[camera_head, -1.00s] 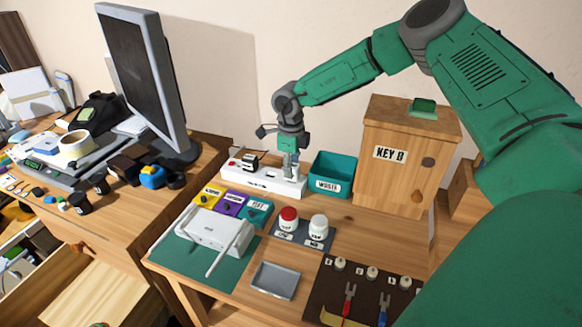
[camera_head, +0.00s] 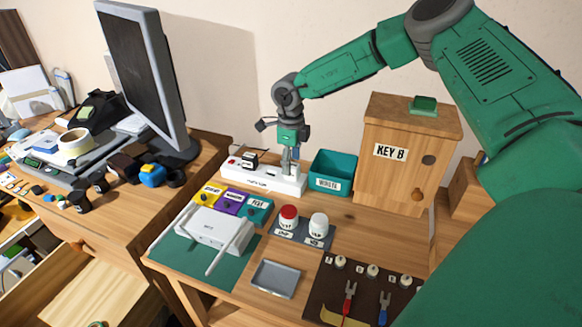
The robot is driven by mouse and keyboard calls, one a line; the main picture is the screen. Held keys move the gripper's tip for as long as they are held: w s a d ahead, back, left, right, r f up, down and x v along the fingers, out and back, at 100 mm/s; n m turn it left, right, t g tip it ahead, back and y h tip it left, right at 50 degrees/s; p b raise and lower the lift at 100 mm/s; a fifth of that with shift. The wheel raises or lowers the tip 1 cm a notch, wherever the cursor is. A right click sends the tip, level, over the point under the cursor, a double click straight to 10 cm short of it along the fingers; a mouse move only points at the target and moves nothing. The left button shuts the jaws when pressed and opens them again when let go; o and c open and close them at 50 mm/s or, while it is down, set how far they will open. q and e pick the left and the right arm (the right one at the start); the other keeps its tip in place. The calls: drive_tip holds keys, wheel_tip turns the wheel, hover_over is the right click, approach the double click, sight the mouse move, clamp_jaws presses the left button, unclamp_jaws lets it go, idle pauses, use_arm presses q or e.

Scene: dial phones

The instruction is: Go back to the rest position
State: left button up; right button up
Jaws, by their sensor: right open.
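My right gripper (camera_head: 291,168) is at the end of the green arm that comes in from the right. It points down over the right part of the white power strip (camera_head: 262,181) on the wooden desk. Its jaws are open, and I see no object held between them. Whether the fingertips touch the strip cannot be told. A dark plug (camera_head: 250,160) sits on the strip's left part, beside a red switch. My left gripper is not in view.
A teal waste bin (camera_head: 332,172) and a wooden KEY B cabinet (camera_head: 408,155) stand right of the gripper. A monitor (camera_head: 140,70) stands left. Above the gripper is free room.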

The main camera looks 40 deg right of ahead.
wheel_tip(320, 180, up, 10)
drive_tip(key=shift+f, duration=0.15)
